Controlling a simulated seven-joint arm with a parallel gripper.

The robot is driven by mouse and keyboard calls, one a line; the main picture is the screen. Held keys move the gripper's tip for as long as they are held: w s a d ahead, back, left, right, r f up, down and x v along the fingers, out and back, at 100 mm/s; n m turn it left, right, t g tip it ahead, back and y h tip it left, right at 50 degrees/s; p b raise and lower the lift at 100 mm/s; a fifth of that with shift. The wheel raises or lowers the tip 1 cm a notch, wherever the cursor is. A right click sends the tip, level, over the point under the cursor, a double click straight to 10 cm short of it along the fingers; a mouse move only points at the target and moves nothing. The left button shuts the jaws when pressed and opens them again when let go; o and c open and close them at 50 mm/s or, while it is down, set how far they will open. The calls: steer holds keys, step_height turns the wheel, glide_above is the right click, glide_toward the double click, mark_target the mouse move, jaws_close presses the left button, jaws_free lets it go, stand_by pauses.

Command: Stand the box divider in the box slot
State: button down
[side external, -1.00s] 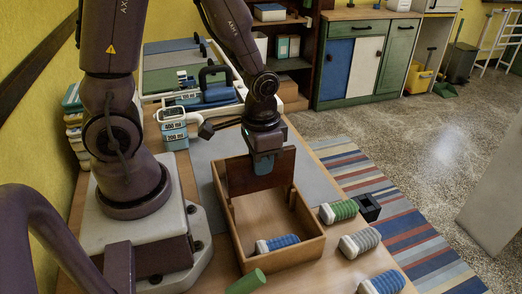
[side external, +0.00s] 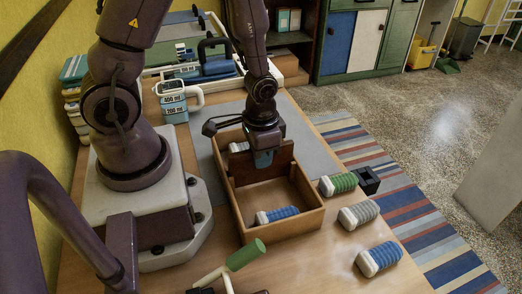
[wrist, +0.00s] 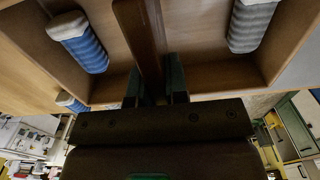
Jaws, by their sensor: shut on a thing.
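The wooden box (side external: 283,233) sits open on the table. The box divider (side external: 262,170) is a dark brown board standing upright across the inside of the box, with its lower part below the rim. My gripper (side external: 264,160) is shut on its top edge from above. In the wrist view the divider (wrist: 138,35) runs between the two fingers (wrist: 156,85). A blue ribbed roller (side external: 277,215) lies in the box's near part, and a grey roller (side external: 239,146) lies in its far part. I cannot tell whether the divider's ends are fully down in the slot.
Green (side external: 338,184), grey (side external: 358,215) and blue-grey (side external: 379,259) rollers lie right of the box, with a black block (side external: 367,180). A green-handled crank (side external: 245,254) is in front.

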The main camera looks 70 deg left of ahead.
steer(key=shift+f, duration=1.05)
stand_by(0.4)
steer(key=c, duration=1.1)
jaws_free()
steer(key=shift+o, duration=0.2)
steer(key=shift+r, duration=0.1)
steer(key=shift+r, duration=3.95)
